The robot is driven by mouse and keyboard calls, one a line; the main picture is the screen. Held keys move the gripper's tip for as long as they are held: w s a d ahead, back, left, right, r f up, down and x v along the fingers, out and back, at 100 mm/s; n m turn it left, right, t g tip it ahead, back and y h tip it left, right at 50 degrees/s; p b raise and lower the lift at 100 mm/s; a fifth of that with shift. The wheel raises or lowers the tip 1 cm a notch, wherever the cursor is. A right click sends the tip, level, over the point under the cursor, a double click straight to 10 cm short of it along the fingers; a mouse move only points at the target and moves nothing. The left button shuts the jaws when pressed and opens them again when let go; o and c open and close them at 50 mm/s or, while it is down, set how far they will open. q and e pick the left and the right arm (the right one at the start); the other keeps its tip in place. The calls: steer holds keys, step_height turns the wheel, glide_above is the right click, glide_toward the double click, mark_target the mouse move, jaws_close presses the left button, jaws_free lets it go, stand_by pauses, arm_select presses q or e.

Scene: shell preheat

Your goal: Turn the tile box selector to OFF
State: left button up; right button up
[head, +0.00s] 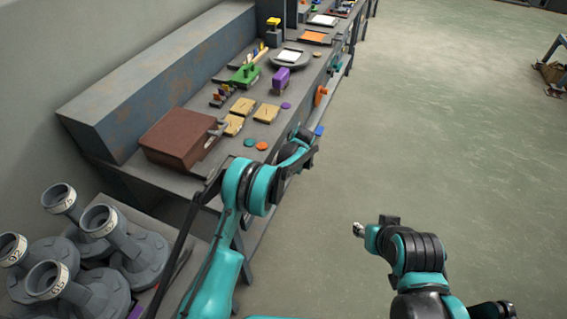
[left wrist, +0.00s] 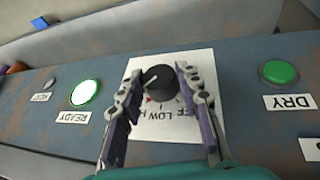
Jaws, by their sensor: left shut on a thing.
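In the left wrist view, the black selector knob (left wrist: 160,82) stands on a white plate (left wrist: 186,125) with printed words, of which LOW is readable and others are partly hidden. A white pointer line on the knob points toward its upper left in the picture. My left gripper (left wrist: 155,88) has a finger on each side of the knob and is shut on it. In the head view my left gripper (head: 303,146) is at the front edge of the bench; its fingertips and the knob are hidden there. My right gripper (head: 361,230) is over open floor, its jaws unclear.
A brown box (head: 178,138) and tan tiles (head: 266,113) lie on the bench.

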arm_select(q)
steer(key=shift+s+t, duration=0.1)
steer(key=shift+t, duration=0.2)
steer(key=shift+s+a+f+n+t+h+b, duration=0.15)
steer(key=shift+n+t+h, duration=0.1)
steer(key=shift+t, duration=0.7)
steer(key=shift+d+n+t+h+b, duration=0.1)
steer(key=shift+n+t+h+b, duration=0.15)
steer(key=shift+t, duration=0.65)
steer(key=shift+s+a+f+n+t+h+b, duration=0.1)
steer(key=shift+n+t+h, duration=0.15)
steer(key=shift+t, duration=0.7)
steer(key=o, duration=1.2)
steer(key=shift+c, duration=0.2)
steer(key=v, duration=1.2)
